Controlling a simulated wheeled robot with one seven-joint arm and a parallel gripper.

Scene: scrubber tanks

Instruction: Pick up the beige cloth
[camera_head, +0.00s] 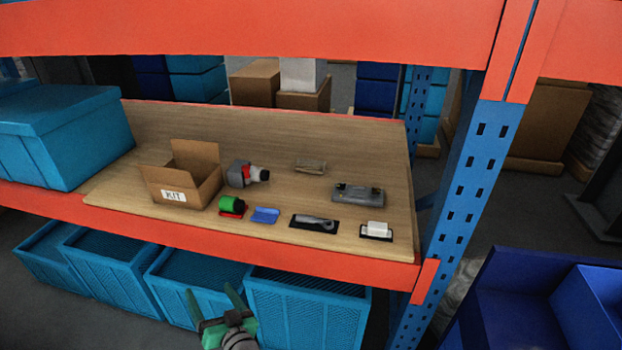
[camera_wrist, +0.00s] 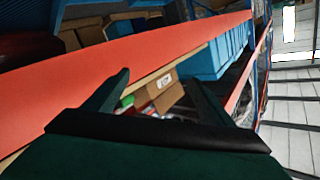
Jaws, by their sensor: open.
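The beige cloth (camera_head: 311,166) is a small folded piece lying on the wooden shelf board (camera_head: 330,135), toward the back and right of the middle. My gripper (camera_head: 217,297) is low at the bottom of the head view, in front of and below the shelf, far from the cloth. It is open and empty. In the wrist view my gripper's two dark green fingers (camera_wrist: 160,90) are spread apart and point toward the shelf. I cannot make out the cloth in the wrist view.
A KIT box (camera_head: 190,180), a red-grey tool (camera_head: 247,174), a green item (camera_head: 231,205), a blue cloth (camera_head: 265,215), a grey tool (camera_head: 358,193), a dark tray (camera_head: 313,223) and a white block (camera_head: 376,229) share the board. Orange beams (camera_head: 250,33) run above and below; a blue post (camera_head: 473,190) stands right.

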